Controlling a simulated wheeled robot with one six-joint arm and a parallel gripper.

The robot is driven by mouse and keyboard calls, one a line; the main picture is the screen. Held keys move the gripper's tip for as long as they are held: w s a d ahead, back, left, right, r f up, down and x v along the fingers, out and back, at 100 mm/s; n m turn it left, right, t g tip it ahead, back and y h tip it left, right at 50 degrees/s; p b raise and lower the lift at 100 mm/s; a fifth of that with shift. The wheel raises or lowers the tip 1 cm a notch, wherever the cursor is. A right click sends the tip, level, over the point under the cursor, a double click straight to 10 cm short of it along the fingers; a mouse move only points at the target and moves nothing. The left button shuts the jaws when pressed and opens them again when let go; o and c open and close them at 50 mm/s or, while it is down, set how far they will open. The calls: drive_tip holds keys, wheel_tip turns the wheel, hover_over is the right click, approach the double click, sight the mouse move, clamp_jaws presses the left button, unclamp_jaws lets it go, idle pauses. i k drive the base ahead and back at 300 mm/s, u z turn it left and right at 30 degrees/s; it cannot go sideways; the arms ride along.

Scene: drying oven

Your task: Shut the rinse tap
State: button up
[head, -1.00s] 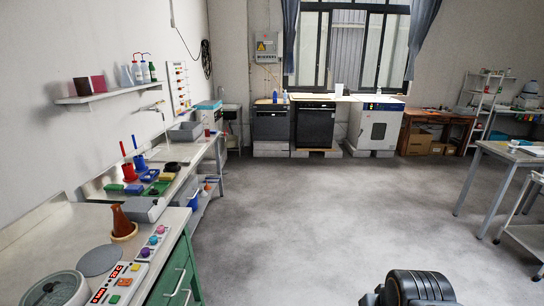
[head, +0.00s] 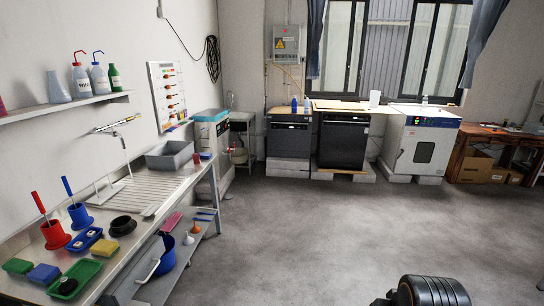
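A small sink (head: 243,117) with a thin curved spout (head: 229,100) stands in the far left corner. My gripper is not in view; only a dark part of my arm shows at the bottom right, far from both.
On the bench are a grey basin (head: 170,155), a red pot (head: 55,235), a blue pot (head: 80,216) and a green tray (head: 75,278). A shelf (head: 60,108) holds bottles. A dark appliance (head: 343,140) and a white oven (head: 420,140) stand at the back. The middle floor is clear.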

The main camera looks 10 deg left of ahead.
sight(120, 125)
drive_tip(key=u, duration=0.25)
drive_tip(key=i, duration=2.3)
drive_tip(key=u, duration=1.5)
drive_tip(key=i, duration=1.85)
drive_tip(key=u, duration=1.2)
drive_tip(key=i, duration=0.6)
drive_tip(key=u, duration=0.1)
